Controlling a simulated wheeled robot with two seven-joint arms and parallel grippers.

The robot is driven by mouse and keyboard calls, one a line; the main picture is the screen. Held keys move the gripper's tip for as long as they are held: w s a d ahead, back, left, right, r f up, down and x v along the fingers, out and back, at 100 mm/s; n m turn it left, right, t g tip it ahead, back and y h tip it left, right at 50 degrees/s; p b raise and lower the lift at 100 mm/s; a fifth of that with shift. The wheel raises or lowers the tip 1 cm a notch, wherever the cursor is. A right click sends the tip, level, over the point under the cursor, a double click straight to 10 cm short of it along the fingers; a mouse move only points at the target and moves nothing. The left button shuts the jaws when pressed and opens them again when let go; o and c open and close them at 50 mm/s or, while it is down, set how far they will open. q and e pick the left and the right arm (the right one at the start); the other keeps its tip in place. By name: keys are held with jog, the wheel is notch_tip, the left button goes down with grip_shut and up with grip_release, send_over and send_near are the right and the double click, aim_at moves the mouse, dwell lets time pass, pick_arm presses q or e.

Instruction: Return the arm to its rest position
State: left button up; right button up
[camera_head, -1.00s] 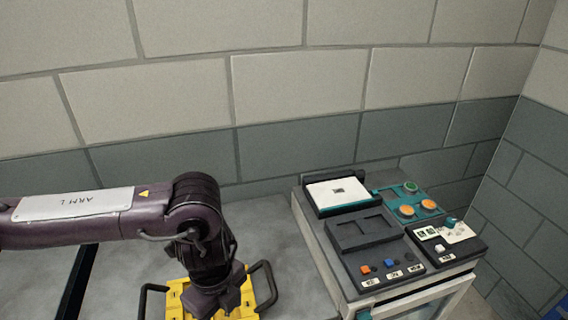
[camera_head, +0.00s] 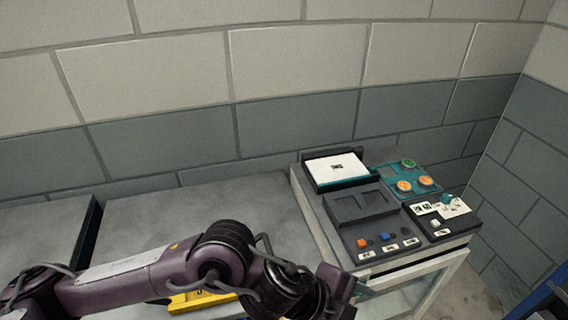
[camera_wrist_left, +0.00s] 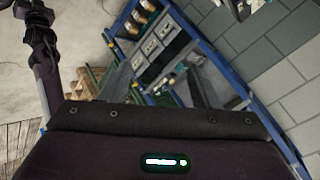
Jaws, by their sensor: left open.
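My left arm (camera_head: 130,272) comes in from the left, low across the front of the head view. Its wrist and left gripper (camera_head: 335,288) are at the bottom, in front of the control console, and hold nothing that I can see. In the left wrist view the gripper (camera_wrist_left: 150,84) shows its dark body and grey fingers apart, with floor and shelving beyond. A yellow item (camera_head: 200,300) on the grey worktop is mostly hidden behind the arm. My right gripper cannot be made out.
The console (camera_head: 362,205) with buttons and a white pad stands at the right, against the block wall. The grey worktop (camera_head: 180,215) behind the arm is clear. A blue-framed rack (camera_wrist_left: 215,65) with jars and boxes shows in the left wrist view.

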pick_arm(q)
notch_tip(320, 180, up, 7)
jog(key=w+d+n+t+h, duration=0.2)
jog(key=w+n+t, duration=0.15)
jog(key=n, duration=0.25)
jog(key=w+a+f+n+t+y, duration=0.2)
jog(key=w+a+n+y, duration=0.1)
jog(key=a+n, duration=0.3)
jog(key=w+a+f+n+t+y, duration=0.2)
jog(key=a+n, duration=0.2)
jog(key=a, duration=0.4)
jog(key=s+a+f+n+g+y, duration=0.35)
jog(key=s+a+f, duration=0.3)
jog(key=a, duration=0.35)
jog(key=s+a+f+n+g+y, duration=0.3)
jog(key=s+a+f+n, duration=0.3)
jog(key=a, duration=0.4)
notch_tip(320, 180, down, 30)
jog(key=m, duration=0.2)
jog(key=s+a+f+g, duration=0.2)
jog(key=s+f, duration=1.6)
jog(key=s, duration=0.1)
jog(key=shift+s+a+f, duration=0.35)
jog(key=shift+s+a, duration=0.05)
